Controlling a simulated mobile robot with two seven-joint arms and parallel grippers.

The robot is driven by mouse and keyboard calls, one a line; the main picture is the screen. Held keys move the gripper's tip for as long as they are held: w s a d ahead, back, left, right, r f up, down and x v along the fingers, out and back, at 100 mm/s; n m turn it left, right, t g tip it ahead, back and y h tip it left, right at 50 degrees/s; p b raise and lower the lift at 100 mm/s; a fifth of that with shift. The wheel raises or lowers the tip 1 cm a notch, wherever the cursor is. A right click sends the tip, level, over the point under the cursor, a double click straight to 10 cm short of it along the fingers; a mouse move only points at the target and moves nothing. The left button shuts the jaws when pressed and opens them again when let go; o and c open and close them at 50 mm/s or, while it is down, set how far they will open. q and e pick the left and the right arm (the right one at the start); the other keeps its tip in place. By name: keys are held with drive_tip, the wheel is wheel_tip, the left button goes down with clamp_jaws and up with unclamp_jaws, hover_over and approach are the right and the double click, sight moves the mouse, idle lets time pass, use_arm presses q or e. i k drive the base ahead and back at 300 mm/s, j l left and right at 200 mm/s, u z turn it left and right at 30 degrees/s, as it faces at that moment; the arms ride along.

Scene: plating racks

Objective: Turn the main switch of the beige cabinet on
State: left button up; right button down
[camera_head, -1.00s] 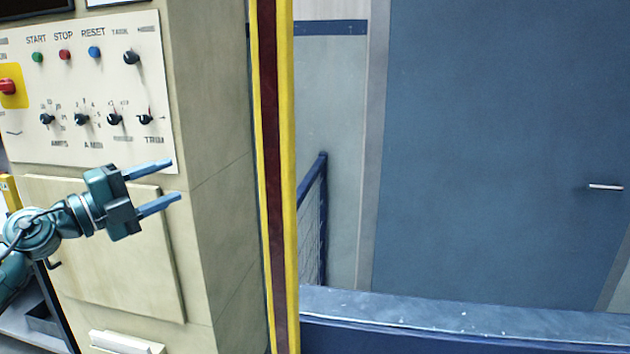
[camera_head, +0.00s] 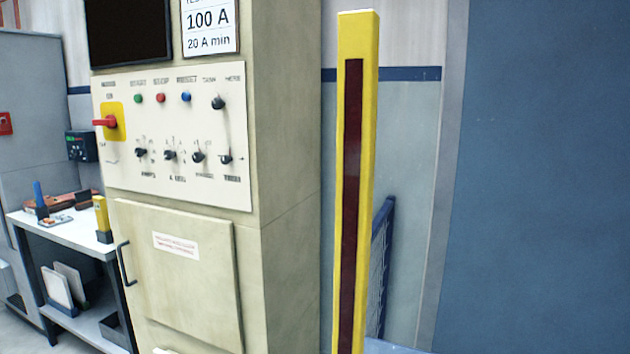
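The beige cabinet (camera_head: 285,170) stands left of centre in the head view. Its white control panel (camera_head: 190,120) faces forward. The main switch (camera_head: 106,121) is a red handle on a yellow plate at the panel's left edge. The red handle appears to lie horizontally and points left. The small labels beside it are too blurred to read surely. Neither of my grippers shows in the current view, so nothing is seen touching the switch.
A yellow post (camera_head: 357,200) with a dark red strip stands right of the cabinet. A workbench (camera_head: 75,235) with small tools is at the left. The cabinet's lower door (camera_head: 180,275) has a dark handle (camera_head: 125,263). A blue door (camera_head: 545,180) is at the right.

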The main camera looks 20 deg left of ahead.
sight(110, 121)
drive_tip(key=u, duration=1.7)
drive_tip(key=i+j+z, duration=0.15)
drive_tip(key=i+j, duration=0.15)
